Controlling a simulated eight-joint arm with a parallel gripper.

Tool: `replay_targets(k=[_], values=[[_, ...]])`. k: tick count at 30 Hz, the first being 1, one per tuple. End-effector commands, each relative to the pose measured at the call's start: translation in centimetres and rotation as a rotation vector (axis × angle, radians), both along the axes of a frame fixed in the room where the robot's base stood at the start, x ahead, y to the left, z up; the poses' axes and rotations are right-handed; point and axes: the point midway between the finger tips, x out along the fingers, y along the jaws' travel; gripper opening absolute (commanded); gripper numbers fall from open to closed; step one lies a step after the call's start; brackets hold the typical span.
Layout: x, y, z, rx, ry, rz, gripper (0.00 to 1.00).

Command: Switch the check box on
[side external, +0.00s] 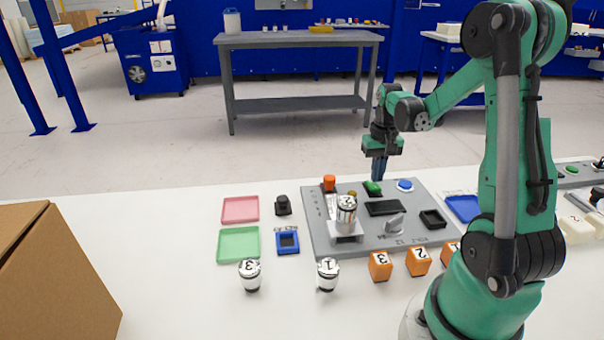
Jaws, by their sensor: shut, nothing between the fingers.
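The check box appears to be the grey panel (320,238) on the white table. Along its back edge are an orange-red knob (329,182), a green switch (373,188) and a blue button (405,185). It also carries a dark display (384,208), a grey lever-like knob (395,223) and a black square socket (433,219). My gripper (379,178) points down, shut and empty, just above or at the green switch. Contact between them cannot be told from this view. Whether the switch is on cannot be told.
A silver weight marked 2 (347,208) stands on the panel's white stand. Weights 3 (250,274) and 1 (327,274) and orange blocks (380,266) stand in front. Pink (240,209) and green (238,245) trays lie left. A cardboard box (60,280) fills the left corner.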

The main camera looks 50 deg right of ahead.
Motion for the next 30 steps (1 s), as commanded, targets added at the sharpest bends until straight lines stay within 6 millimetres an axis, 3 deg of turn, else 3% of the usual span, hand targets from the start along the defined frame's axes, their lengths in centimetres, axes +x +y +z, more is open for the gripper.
replay_targets(k=[30], values=[[0.0, 0.0, -1.6, 0.000, 0.000, 0.000, 0.00]])
